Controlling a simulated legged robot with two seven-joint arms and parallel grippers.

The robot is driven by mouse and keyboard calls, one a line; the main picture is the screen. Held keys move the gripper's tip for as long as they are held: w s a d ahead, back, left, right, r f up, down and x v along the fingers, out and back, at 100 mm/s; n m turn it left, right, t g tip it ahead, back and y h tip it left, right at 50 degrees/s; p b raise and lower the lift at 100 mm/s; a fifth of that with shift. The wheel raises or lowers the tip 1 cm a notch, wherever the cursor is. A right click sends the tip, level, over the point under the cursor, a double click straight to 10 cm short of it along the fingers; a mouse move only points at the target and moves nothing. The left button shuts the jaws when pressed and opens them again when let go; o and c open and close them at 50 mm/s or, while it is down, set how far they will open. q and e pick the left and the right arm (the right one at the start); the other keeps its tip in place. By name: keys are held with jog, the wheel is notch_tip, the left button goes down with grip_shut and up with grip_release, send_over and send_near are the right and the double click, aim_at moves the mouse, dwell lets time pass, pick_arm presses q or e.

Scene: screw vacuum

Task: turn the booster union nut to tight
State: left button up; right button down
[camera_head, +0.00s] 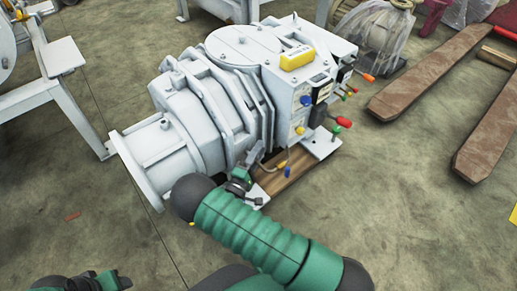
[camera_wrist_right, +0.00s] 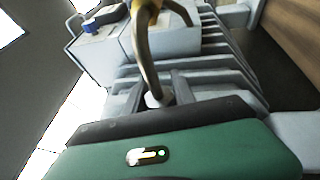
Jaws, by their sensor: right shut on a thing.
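The booster union nut (camera_wrist_right: 154,101) shows in the right wrist view as a small pale fitting at the lower end of a curved brownish pipe (camera_wrist_right: 143,45). My right gripper (camera_head: 249,164) is at the lower right side of the white vacuum pump (camera_head: 195,115). In the right wrist view its two dark fingers stand on either side of the nut, shut on it. The fingers and the gripper body hide part of the nut; how tight it is cannot be told. My left gripper (camera_head: 97,282) is at the bottom left edge of the head view, away from the pump, partly cut off.
The pump's box with coloured knobs and a yellow device (camera_head: 304,57) stands behind my right gripper. A wooden board (camera_head: 288,174) lies under the pump's right side. Brown beams (camera_head: 432,77) lie at the right.

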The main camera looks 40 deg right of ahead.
jog(key=shift+s+a+f+m+g+y+p, duration=0.1)
jog(key=shift+a+f+m+g+y+p, duration=0.45)
jog(key=shift+y+p, duration=2.85)
jog(key=shift+s+a+f+m+g+y+p, duration=0.15)
jog(key=shift+f+m+g+y+p, duration=1.1)
jog(key=shift+p, duration=3.8)
jog(key=shift+w+a+m+g+y+p, duration=0.1)
jog(key=shift+a+m+g+y+p, duration=0.35)
jog(key=shift+y+p, duration=3.15)
jog(key=shift+m+h+p, duration=0.25)
jog(key=shift+h+p, duration=0.2)
jog(key=shift+p, duration=0.2)
jog(key=c, duration=1)
grip_release()
jog(key=shift+f, duration=0.1)
jog(key=shift+c, duration=0.2)
jog(key=shift+r, duration=0.2)
